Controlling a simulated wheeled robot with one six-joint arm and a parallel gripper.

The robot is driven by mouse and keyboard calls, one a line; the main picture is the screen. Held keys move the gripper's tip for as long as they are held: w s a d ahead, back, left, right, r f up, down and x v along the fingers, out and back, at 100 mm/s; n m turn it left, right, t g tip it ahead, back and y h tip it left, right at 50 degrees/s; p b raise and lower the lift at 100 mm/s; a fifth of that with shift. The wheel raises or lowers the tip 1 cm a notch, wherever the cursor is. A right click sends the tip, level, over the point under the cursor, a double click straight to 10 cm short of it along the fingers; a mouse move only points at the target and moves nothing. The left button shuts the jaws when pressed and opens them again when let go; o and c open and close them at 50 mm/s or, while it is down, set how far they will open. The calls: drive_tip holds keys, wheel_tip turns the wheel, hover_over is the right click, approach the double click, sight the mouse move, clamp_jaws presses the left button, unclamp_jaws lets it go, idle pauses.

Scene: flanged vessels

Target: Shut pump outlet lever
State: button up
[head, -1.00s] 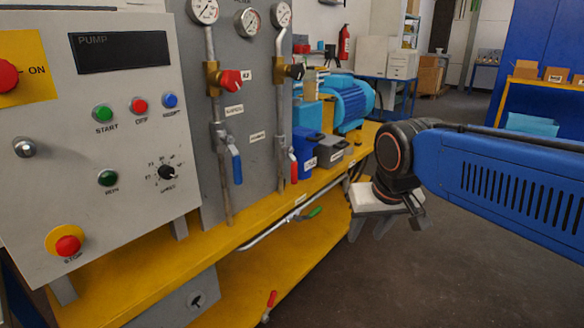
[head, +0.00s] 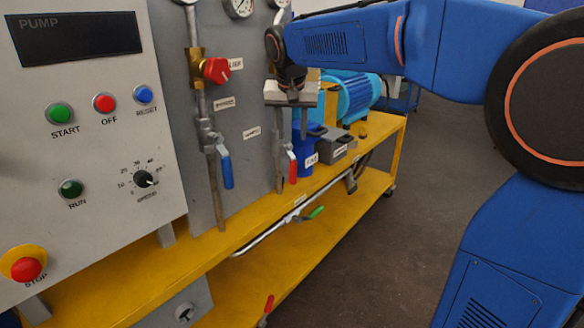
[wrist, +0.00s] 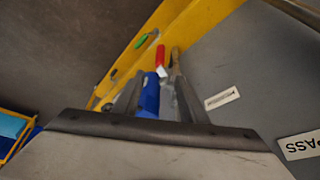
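I cannot tell by label which lever is the pump outlet one. A blue-handled lever (head: 226,166) hangs down on the left pipe. A red-handled lever (head: 292,166) hangs down on the right pipe, and it also shows in the wrist view (wrist: 160,56). A green-handled lever (head: 316,213) is on the low pipe under the bench top, and another red handle (head: 269,303) is below it. My gripper (head: 292,122) is above the red lever on the right pipe, apart from it. In the wrist view its fingers (wrist: 158,92) are spread and hold nothing.
A pump control panel (head: 80,130) stands at the left. A red knob (head: 216,70) sits on the left pipe. Behind the right pipe are a blue container (head: 303,158), a grey box (head: 335,148) and a blue motor (head: 345,100). The floor (head: 385,220) right of the yellow bench is clear.

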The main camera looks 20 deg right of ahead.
sight(293, 163)
drive_tip(key=x, duration=1.7)
drive_tip(key=shift+w+f, duration=0.1)
drive_tip(key=shift+f, duration=0.05)
drive_tip(key=shift+c, duration=0.6)
clamp_jaws()
